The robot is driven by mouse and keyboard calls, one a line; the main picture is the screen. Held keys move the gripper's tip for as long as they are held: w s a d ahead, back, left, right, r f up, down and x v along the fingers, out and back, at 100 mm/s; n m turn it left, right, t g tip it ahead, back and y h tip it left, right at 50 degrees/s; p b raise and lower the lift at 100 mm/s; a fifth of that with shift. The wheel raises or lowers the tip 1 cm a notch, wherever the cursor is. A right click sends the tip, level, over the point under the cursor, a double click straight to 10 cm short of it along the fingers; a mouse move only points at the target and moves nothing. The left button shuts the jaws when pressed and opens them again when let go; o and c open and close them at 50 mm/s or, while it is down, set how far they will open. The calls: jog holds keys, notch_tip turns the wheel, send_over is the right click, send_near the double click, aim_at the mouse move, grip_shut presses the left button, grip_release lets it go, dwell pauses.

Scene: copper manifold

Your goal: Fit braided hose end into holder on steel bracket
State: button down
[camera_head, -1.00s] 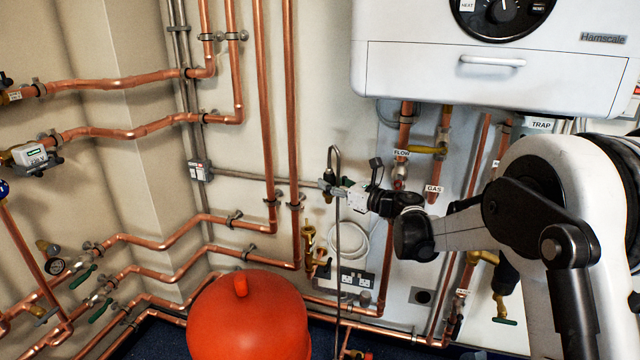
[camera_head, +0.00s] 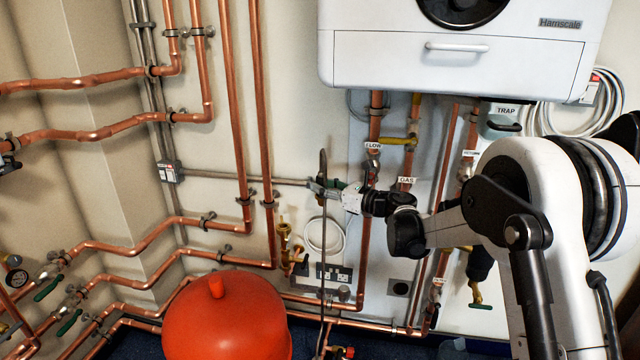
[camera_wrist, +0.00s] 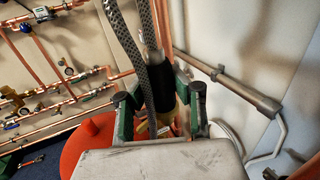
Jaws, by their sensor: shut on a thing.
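My gripper (camera_head: 324,189) reaches in from the right and is shut on the end of the braided hose. The grey hose (camera_head: 323,250) hangs down in front of the wall, with a narrow bend above my fingers. In the wrist view, two strands of the braided hose (camera_wrist: 128,45) run up past my gripper (camera_wrist: 160,110). The hose's black sleeve (camera_wrist: 156,85) sits between the green-and-black fingers, with a yellowish part beside it, partly hidden by the gripper body. I cannot make out the steel bracket or its holder in either view.
A red-orange vessel (camera_head: 225,325) stands below left. Copper pipes (camera_head: 262,120) line the wall at left, and a grey conduit (camera_head: 235,177) runs behind the hose. The white boiler (camera_head: 455,60) hangs above right, with labelled pipes and valves below. A white cable coil (camera_head: 325,234) is behind the hose.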

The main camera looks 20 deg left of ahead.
aim_at(321, 205)
jog(key=shift+f+b, duration=1.45)
jog(key=shift+f, duration=1.55)
notch_tip(321, 205, down, 27)
jog(key=shift+f, duration=0.1)
dwell(0.4)
jog(key=shift+f+m+t+h, duration=0.7)
jog(key=shift+f+m+t, duration=0.55)
jog(key=shift+t, duration=0.55)
jog(key=shift+f, duration=0.1)
jog(key=shift+f, duration=0.7)
jog(key=c, duration=1.5)
grip_release()
